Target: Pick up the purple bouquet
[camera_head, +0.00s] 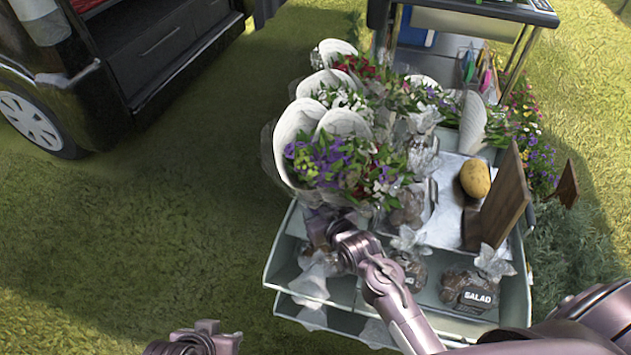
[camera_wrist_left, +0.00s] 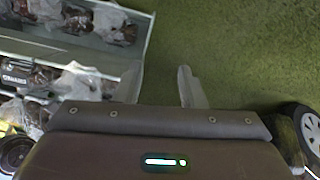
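The purple bouquet (camera_head: 330,160), with purple, red and white flowers in a pale paper wrap, stands at the front left of the flower cart. My right arm reaches in from the lower right, and my right gripper (camera_head: 322,222) is at the lower end of this bouquet. Its fingertips are hidden there, so I cannot tell whether they close on it. My left gripper is low at the bottom edge of the head view, away from the bouquet. In the left wrist view my left gripper (camera_wrist_left: 160,88) is open and empty, with grass between its fingers.
The grey tiered cart (camera_head: 285,262) holds bagged goods, including a bag labelled SALAD (camera_head: 478,294). Other wrapped bouquets (camera_head: 345,98) stand behind. A potato (camera_head: 475,178) and a wooden board (camera_head: 503,200) are to the right. A vehicle (camera_head: 100,70) stands upper left; grass between is clear.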

